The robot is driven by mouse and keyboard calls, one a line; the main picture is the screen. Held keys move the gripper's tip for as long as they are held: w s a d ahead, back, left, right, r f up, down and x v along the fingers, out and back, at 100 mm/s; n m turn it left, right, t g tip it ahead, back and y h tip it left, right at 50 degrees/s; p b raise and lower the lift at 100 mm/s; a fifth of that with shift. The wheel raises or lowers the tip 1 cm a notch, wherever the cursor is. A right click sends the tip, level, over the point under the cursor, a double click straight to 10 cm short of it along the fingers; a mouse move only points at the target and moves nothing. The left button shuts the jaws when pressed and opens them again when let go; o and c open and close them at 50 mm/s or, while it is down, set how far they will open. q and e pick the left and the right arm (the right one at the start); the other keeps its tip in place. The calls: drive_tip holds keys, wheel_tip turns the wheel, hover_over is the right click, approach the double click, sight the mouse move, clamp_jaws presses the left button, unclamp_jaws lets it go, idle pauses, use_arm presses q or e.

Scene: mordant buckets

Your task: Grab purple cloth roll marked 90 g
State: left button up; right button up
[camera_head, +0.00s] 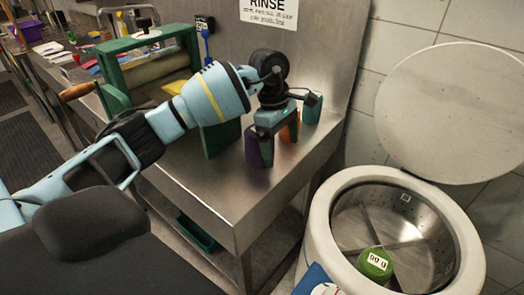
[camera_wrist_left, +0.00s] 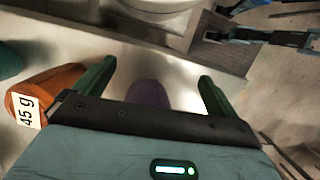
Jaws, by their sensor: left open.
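The purple cloth roll (camera_head: 259,148) stands upright near the front edge of the steel counter; no mark on it is readable. My left gripper (camera_head: 268,130) is over it, pointing down, and hides its upper part. In the left wrist view the purple roll (camera_wrist_left: 148,94) shows between the two green fingers of my open left gripper (camera_wrist_left: 155,85), with gaps on both sides. My right gripper is not in view.
A green wringer (camera_head: 150,62) stands left on the counter. A round open drum (camera_head: 325,215) at right holds a green roll (camera_head: 375,262).

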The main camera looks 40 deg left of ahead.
sight(254, 159)
use_arm(q)
drive_tip(key=a+r+y, duration=0.1)
drive_tip(key=a, duration=0.1)
drive_tip(key=a+r+y, duration=0.1)
drive_tip(key=a, duration=0.2)
drive_tip(key=w+a+r, duration=0.1)
drive_tip(key=a, duration=0.1)
drive_tip(key=shift+a+r+y, duration=0.2)
drive_tip(key=shift+r+y, duration=0.1)
drive_tip(key=shift+y, duration=0.1)
drive_tip(key=shift+s+d+f+p, duration=0.15)
drive_tip(key=shift+f+p, duration=0.05)
drive_tip(key=shift+f, duration=1.75)
drive_tip(key=shift+s+d+f+p, duration=0.1)
drive_tip(key=shift+f+p, duration=0.05)
drive_tip(key=shift+f, duration=1.8)
drive_tip(key=shift+c, duration=0.3)
drive_tip(key=c, duration=1.2)
